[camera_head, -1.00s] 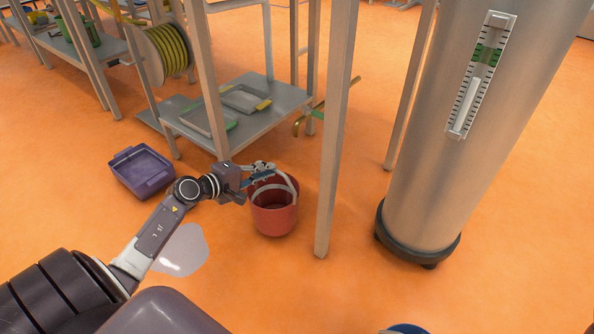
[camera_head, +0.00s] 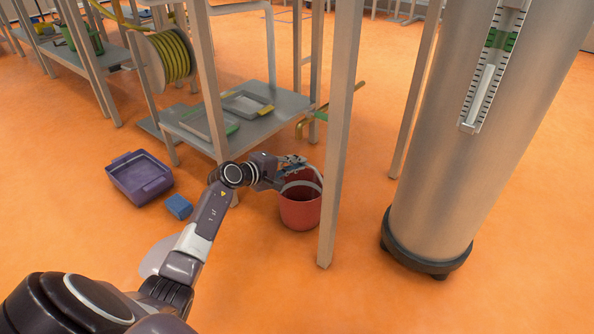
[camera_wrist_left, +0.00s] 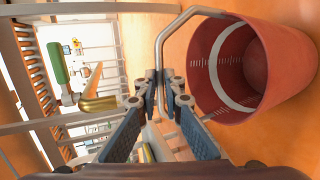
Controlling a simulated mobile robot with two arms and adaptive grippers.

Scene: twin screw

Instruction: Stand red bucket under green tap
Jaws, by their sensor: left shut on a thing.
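The red bucket (camera_head: 300,212) is upright in front of the low shelf, beside a metal post; it also shows in the wrist view (camera_wrist_left: 205,65). I cannot tell whether its base touches the floor. My left gripper (camera_head: 291,166) is shut on the bucket's grey handle (camera_wrist_left: 178,25), above the rim. The green tap (camera_head: 304,126), a brass pipe with a green lever, sticks out at the shelf's right corner, behind and above the bucket. In the wrist view the tap's green lever (camera_wrist_left: 57,62) and brass spout (camera_wrist_left: 98,104) are left of the fingers. My right gripper is out of view.
The metal post (camera_head: 338,140) stands close to the bucket's right side. A purple tub (camera_head: 140,178) and a blue block (camera_head: 179,206) lie on the floor at left. A large steel tank (camera_head: 450,150) stands at right. The floor between post and tank is clear.

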